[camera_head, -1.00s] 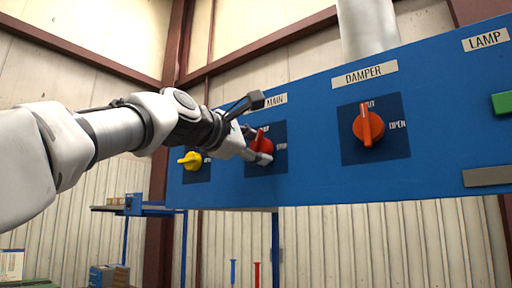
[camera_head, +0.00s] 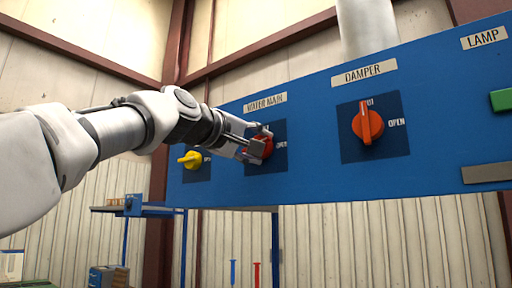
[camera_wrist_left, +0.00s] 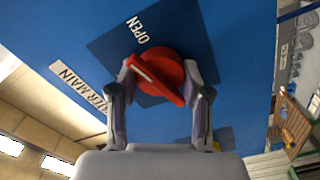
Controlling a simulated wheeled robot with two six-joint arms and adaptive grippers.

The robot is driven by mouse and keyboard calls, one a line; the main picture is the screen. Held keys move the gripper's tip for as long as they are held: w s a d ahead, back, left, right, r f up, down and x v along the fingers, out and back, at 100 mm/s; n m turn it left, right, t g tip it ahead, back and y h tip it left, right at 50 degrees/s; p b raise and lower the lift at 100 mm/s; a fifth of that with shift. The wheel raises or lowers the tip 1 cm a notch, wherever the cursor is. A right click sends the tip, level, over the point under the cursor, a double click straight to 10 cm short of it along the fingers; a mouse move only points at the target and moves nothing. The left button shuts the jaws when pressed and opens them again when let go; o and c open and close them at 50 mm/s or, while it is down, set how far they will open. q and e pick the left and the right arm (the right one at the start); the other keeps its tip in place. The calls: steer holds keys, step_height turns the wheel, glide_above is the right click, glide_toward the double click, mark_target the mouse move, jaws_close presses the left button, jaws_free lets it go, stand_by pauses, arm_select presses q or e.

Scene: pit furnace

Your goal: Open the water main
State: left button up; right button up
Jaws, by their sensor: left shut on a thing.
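The red water main knob (camera_head: 262,149) sits on a dark square plate under the WATER MAIN label (camera_head: 265,102). In the head view my left gripper (camera_head: 258,146) is at the knob and hides part of it. In the left wrist view my left gripper (camera_wrist_left: 160,72) has one finger on each side of the red knob (camera_wrist_left: 160,68) and is shut on its raised ridge. There the ridge lies slantwise, its upper-left end toward the word OPEN (camera_wrist_left: 137,30). My right gripper is in neither view.
The yellow knob (camera_head: 190,160) is just left of my gripper. The orange DAMPER knob (camera_head: 367,126) is to the right on the blue panel (camera_head: 320,178), with a green button (camera_head: 502,101) beyond. A shelf (camera_head: 150,211) stands below left.

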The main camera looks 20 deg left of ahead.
arm_select(q)
steer(key=shift+f+m, duration=0.1)
steer(key=shift+m, duration=1.5)
steer(key=o, duration=1.2)
steer(key=shift+w, duration=0.1)
steer(key=shift+c, duration=0.2)
